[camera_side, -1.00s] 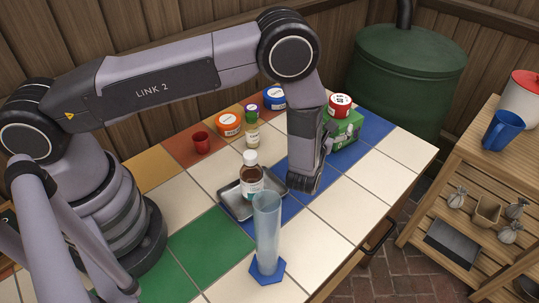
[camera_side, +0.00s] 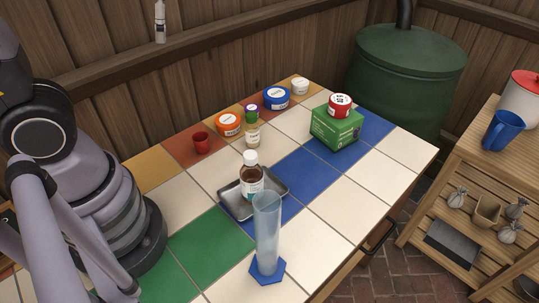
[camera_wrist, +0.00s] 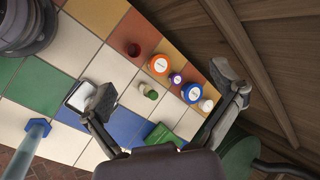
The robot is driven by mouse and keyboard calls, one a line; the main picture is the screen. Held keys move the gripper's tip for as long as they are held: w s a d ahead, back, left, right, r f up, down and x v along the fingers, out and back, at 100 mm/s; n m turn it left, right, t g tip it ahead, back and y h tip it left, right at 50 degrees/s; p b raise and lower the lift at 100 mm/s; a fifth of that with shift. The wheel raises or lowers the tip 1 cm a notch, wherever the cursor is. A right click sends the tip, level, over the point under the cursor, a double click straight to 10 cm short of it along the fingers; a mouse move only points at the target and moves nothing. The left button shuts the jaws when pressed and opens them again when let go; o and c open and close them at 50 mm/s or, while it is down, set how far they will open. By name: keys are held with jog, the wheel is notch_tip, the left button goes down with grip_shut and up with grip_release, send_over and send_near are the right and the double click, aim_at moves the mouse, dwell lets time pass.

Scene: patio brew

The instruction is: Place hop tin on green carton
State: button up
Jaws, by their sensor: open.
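A red tin with a white, dark-marked lid (camera_side: 340,104) sits upright on top of the green carton (camera_side: 333,132), at the right back of the tiled table in the side view. It looks like the hop tin; its marking is too small to read. Part of the green carton shows at the bottom of the wrist view (camera_wrist: 160,136), and the tin is hidden there. My gripper (camera_wrist: 168,90) shows in the wrist view with its fingers spread wide and nothing between them. It is high above the table, apart from tin and carton, and out of the side view.
A brown bottle (camera_side: 251,180) stands on a grey tray (camera_side: 239,209), with a tall blue cylinder (camera_side: 267,230) in front. An orange tin (camera_side: 229,124), a blue tin (camera_side: 276,97), a red cup (camera_side: 201,143) and small jars line the back. Tiles right of the tray are clear.

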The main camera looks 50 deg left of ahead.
jog(key=s+d+r+n+t+h, duration=0.2)
jog(key=s+d+n+t+h, duration=0.2)
jog(key=s, duration=0.5)
jog(key=d+n+h, duration=0.2)
jog(key=shift+s+r+t+h, duration=0.15)
jog(key=shift+r+t+h, duration=0.15)
jog(key=shift+r, duration=0.1)
